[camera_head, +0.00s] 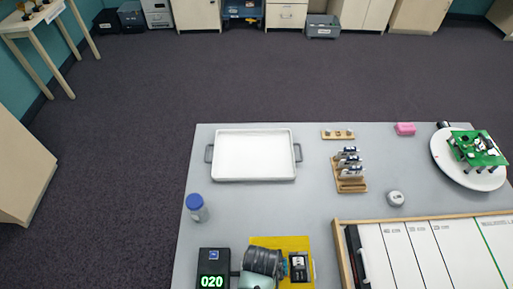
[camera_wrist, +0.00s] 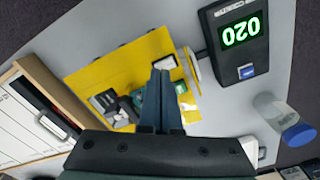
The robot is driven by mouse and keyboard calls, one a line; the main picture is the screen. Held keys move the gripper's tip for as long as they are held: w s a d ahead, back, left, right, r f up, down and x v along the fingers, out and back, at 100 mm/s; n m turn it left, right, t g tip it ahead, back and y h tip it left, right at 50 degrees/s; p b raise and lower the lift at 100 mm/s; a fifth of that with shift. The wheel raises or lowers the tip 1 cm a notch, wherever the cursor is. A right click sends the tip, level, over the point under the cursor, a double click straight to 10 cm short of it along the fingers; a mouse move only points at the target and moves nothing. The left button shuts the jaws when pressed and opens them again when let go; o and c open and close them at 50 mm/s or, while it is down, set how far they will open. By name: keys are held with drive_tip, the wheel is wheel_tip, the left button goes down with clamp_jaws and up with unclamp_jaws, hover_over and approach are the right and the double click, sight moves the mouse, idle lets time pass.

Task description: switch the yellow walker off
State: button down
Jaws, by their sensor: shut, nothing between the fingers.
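The yellow walker shows as a flat yellow board (camera_head: 291,243) at the bottom of the head view, partly covered by my grey arm end. In the wrist view the yellow board (camera_wrist: 97,75) carries dark block-like parts (camera_wrist: 108,105), a small green part and a pale part near its upper edge. I cannot make out its switch or legs. My gripper (camera_wrist: 160,72) is shut and empty, its fingers together over the board's right part. They hide what lies beneath them, and I cannot tell whether they touch it.
A black meter (camera_head: 213,268) reading 020 stands left of the board. A blue-capped jar (camera_head: 197,210) and white tray (camera_head: 254,179) stand behind. A wood-framed whiteboard (camera_head: 437,243) lies right. A green walker stands on a white round plate (camera_head: 448,171).

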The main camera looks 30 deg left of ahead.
drive_tip(key=shift+f+b, duration=0.7)
drive_tip(key=shift+f, duration=0.25)
idle(0.4)
drive_tip(key=shift+r, duration=0.15)
wheel_tip(320, 180, up, 7)
drive_tip(key=p, duration=0.7)
drive_tip(key=shift+p, duration=0.3)
